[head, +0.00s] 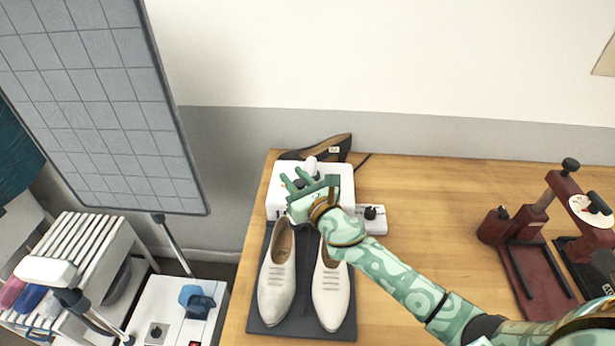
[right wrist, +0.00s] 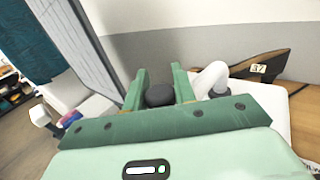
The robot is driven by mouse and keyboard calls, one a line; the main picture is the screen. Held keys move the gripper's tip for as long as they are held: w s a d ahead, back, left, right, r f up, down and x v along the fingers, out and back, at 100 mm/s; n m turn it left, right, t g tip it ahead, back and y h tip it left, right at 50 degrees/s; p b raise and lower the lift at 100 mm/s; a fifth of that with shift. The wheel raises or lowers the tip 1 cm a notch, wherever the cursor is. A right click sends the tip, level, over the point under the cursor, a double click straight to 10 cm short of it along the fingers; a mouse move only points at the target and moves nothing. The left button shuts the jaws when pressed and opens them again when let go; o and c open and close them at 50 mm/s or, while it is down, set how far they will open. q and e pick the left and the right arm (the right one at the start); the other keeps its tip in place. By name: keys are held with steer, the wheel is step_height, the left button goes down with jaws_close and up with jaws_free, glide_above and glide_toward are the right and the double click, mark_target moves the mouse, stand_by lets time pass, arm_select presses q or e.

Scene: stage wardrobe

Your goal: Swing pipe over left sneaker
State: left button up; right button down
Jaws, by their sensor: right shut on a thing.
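The left sneaker (head: 276,284) is a pale laced shoe on a dark mat (head: 290,328), toe toward me. A white box-shaped unit (head: 347,180) stands behind it. My right gripper (head: 298,183) is over the unit, behind the left sneaker. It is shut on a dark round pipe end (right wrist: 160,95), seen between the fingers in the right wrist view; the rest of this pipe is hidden. A second, pale pipe (head: 311,165) with a dark collar stands just right of the fingers, and it also shows in the right wrist view (right wrist: 212,77). My left gripper is not in view.
The other sneaker (head: 330,290) lies right of the left one, partly under my right forearm. A brown shoe (head: 338,146) is behind the unit. A dark red press (head: 530,250) stands at the right. A tall grey panel (head: 100,110) rises left of the table.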

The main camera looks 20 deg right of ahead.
steer(key=shift+w+a+m+h, duration=0.45)
steer(key=shift+m+h, duration=0.05)
steer(key=shift+h, duration=0.3)
steer(key=shift+w+a+m+h, duration=0.4)
steer(key=shift+a+m+h, duration=0.1)
steer(key=shift+h, duration=0.3)
steer(key=c, duration=1.2)
jaws_free()
steer(key=shift+w, duration=0.1)
steer(key=shift+o, duration=0.2)
steer(key=s, duration=1.6)
steer(key=shift+s, duration=0.15)
steer(key=shift+a, duration=0.1)
